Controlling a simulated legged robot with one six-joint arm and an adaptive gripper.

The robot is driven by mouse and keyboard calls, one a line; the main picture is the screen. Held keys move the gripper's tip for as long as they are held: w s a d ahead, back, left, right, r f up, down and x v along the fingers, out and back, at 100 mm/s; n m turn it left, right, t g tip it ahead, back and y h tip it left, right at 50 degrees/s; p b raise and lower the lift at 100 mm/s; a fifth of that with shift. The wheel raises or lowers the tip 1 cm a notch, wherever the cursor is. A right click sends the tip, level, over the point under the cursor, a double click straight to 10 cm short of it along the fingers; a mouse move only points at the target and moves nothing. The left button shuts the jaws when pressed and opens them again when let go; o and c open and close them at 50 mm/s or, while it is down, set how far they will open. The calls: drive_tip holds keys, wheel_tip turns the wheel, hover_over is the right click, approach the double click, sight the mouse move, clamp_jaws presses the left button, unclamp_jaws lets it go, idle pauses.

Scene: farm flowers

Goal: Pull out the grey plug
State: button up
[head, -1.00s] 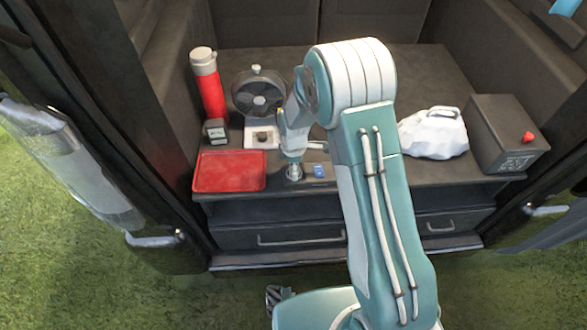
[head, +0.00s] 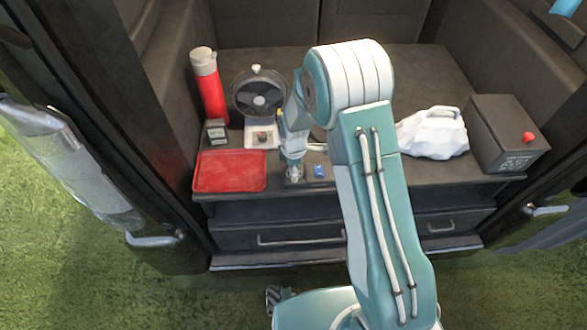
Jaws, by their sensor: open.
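My gripper (head: 294,173) points down over the front edge of the dark counter, just right of the red tray. It is open, and its fingers are small and blurred here. A grey, metallic-looking shape shows at the fingertips; I cannot tell how much of it is the grey plug and how much is my fingers. A small blue item (head: 319,171), perhaps another plug, sits just right of my gripper on a dark strip (head: 318,183).
The red tray (head: 230,171) lies left of my gripper. A red flask (head: 208,88), a small dark box (head: 216,132) and a fan-like device (head: 258,93) stand behind. A white crumpled bag (head: 433,132) and a dark box with a red knob (head: 507,133) stand right.

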clamp_jaws()
drive_tip(key=shift+r, duration=0.1)
idle(0.3)
drive_tip(key=shift+r, duration=2.9)
